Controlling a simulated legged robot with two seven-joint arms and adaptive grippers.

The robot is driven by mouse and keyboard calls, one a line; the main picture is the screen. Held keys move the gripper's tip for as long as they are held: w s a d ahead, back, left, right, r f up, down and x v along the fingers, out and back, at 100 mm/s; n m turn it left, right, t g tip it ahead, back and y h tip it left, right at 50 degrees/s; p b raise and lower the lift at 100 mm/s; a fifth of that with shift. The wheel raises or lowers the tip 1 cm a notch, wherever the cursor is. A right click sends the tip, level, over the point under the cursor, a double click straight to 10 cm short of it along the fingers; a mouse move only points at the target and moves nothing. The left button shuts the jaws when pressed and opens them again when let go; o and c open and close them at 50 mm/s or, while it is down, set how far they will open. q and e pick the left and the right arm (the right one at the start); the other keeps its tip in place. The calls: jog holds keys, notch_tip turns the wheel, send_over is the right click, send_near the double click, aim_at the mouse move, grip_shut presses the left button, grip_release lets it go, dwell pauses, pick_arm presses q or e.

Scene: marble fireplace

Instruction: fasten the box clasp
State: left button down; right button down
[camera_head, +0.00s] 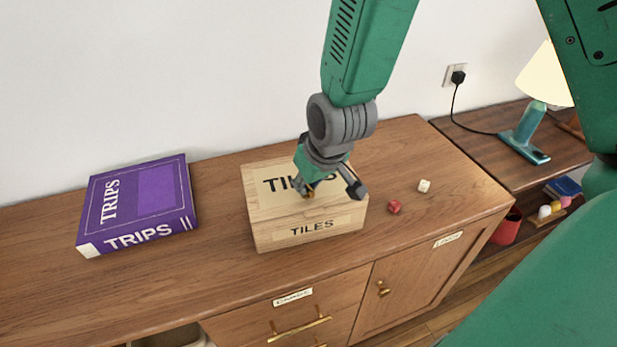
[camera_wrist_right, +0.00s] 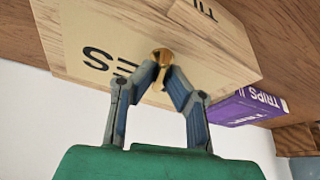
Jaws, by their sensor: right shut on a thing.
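The pale wooden box (camera_head: 262,217) marked TILES stands on the sideboard, its lid looking down in the head view. Its brass clasp (camera_head: 309,195) is at the front upper edge, mostly covered by my right gripper (camera_head: 328,194). In the right wrist view the box (camera_wrist_right: 85,28) is seen close, and the round brass clasp (camera_wrist_right: 161,54) sits between the fingertips of my right gripper (camera_wrist_right: 163,68). Both fingers touch the clasp and are shut on it. How far the clasp is turned cannot be told. My left gripper is not in view.
The wooden sideboard (camera_head: 225,270) has free room between the boxes. A lamp (camera_head: 527,135) stands on the lower table at right.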

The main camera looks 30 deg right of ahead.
jog(key=n+p, duration=0.1)
jog(key=n+y+p, duration=0.1)
jog(key=n, duration=0.1)
jog(key=shift+d+n, duration=0.2)
jog(key=shift+n, duration=0.1)
jog(key=n+g+y+p, duration=0.1)
jog(key=n+y+p, duration=0.1)
jog(key=n+p, duration=0.2)
jog(key=shift+r+n, duration=0.1)
jog(key=shift+n, duration=0.6)
jog(key=n+g+p, duration=0.1)
jog(key=n+p, duration=0.2)
jog(key=shift+w+d+y, duration=0.1)
jog(key=shift+w+y, duration=0.05)
jog(key=shift+y, duration=0.25)
jog(key=shift+n+g+p, duration=0.65)
jog(key=shift+n+g, duration=0.05)
jog(key=shift+n, duration=0.9)
jog(key=shift+f+y, duration=0.2)
jog(key=shift+y, duration=0.1)
jog(key=c, duration=1.8)
grip_release()
jog(key=shift+o, duration=0.6)
jog(key=shift+d, duration=0.1)
